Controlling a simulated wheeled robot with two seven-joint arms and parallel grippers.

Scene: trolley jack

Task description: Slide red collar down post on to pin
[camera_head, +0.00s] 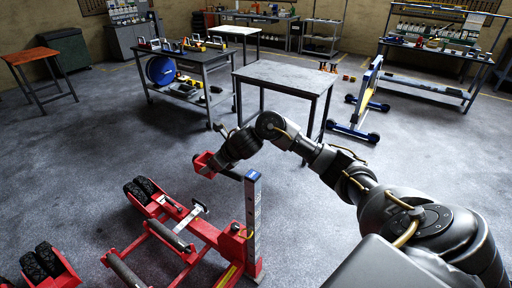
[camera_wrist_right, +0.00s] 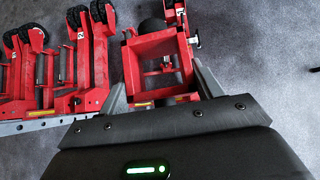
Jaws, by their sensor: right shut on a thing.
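The red collar (camera_head: 205,164) is a square open frame, left of the upright post's top in the head view. My right gripper (camera_head: 222,160) is shut on it. The wrist view shows the red collar (camera_wrist_right: 132,66) between the two fingers of my right gripper (camera_wrist_right: 160,92), its opening facing the camera. The grey post (camera_head: 252,222) stands upright on the red trolley jack (camera_head: 205,235), with a blue label near its top. No post shows through the collar's visible opening; I cannot tell how the collar joins the post. I cannot make out the pin. My left gripper is not in view.
The jack's black wheels (camera_head: 142,190) and rollers lie left of the post. A grey table (camera_head: 285,76) stands behind my right arm, with a blue and yellow wheeled frame (camera_head: 362,100) at its right. Open floor lies between the jack and the tables.

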